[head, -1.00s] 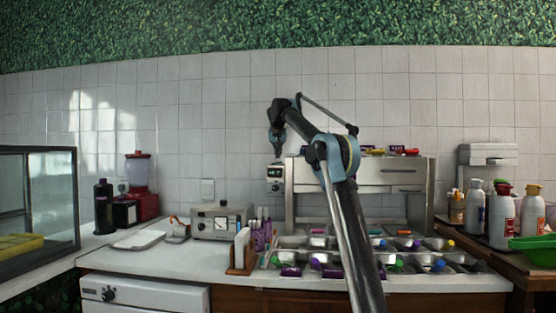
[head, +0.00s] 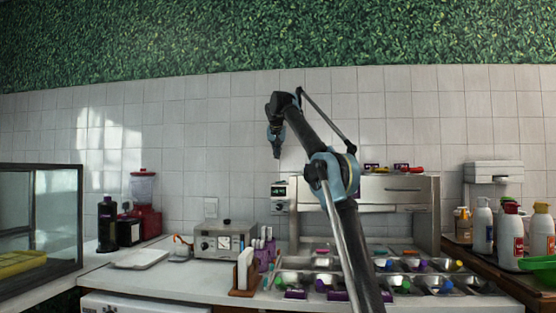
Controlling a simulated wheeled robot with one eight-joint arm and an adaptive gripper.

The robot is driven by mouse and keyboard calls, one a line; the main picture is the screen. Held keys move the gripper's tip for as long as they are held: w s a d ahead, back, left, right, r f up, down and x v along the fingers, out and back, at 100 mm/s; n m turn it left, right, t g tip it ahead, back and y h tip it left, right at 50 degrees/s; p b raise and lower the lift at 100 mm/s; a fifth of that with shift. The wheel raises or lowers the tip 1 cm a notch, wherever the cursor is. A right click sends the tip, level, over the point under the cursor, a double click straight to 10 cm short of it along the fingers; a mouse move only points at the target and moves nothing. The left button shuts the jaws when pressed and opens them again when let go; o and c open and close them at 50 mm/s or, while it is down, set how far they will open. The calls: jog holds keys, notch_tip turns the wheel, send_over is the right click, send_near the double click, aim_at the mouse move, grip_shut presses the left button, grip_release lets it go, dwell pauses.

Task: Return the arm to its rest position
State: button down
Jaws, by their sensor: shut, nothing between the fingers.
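My arm (head: 345,215) rises from the bottom of the head view in front of the counter and bends at the elbow. My gripper (head: 277,156) hangs from the arm's end, pointing down. It is shut and holds nothing. It is in front of the tiled wall, above a small device with a display (head: 280,191), and touches nothing in view.
Topping trays (head: 410,268) with coloured scoops fill the counter behind my arm. A steel cabinet (head: 410,190) stands behind them. A grey machine (head: 222,240), a red blender (head: 143,205) and a glass case (head: 40,215) are left. Bottles (head: 510,235) stand right.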

dwell(0.4)
jog(key=s+d+f+g, duration=0.1)
jog(key=s+d+f, duration=0.6)
jog(key=s, duration=0.2)
jog(key=s+d+f+g+h, duration=0.1)
jog(key=s+d+f, duration=0.55)
jog(key=s, duration=0.25)
jog(key=s+d+f+g, duration=0.1)
jog(key=s+d+f, duration=0.55)
jog(key=s, duration=0.25)
jog(key=s+d+f+g, duration=0.2)
jog(key=s+d+f, duration=0.1)
jog(key=s+f, duration=1.4)
jog(key=s+d+f+n+g, duration=0.1)
jog(key=s+d+f, duration=0.3)
jog(key=s+f, duration=1.4)
notch_tip(320, 180, down, 4)
jog(key=shift+s+f+n+g+y, duration=0.2)
jog(key=shift+n+g+y, duration=0.1)
jog(key=shift+g+y, duration=0.1)
jog(key=shift+w, duration=0.1)
